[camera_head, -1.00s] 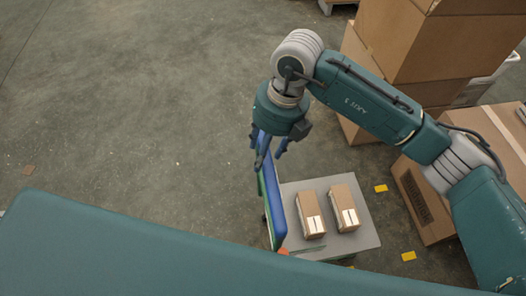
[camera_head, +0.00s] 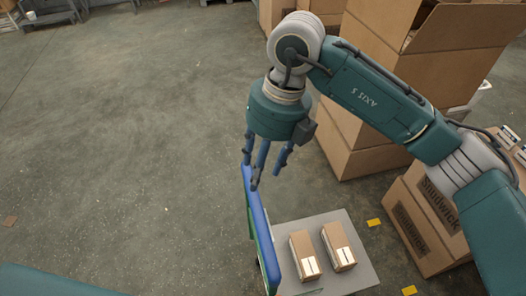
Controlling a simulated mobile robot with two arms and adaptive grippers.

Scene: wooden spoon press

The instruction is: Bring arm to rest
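My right gripper (camera_head: 265,164) hangs from the arm that comes in from the right. Its blue-grey fingers point down and are spread apart with nothing between them. The fingers are over the top end of an upright blue and green panel (camera_head: 262,228). I cannot tell whether a finger touches it. My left gripper is out of view.
A grey platform (camera_head: 357,248) beside the panel carries two small brown boxes, a left one (camera_head: 303,253) and a right one (camera_head: 338,244). Large cardboard boxes (camera_head: 363,146) are stacked behind the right arm. Yellow floor markers (camera_head: 374,222) lie nearby.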

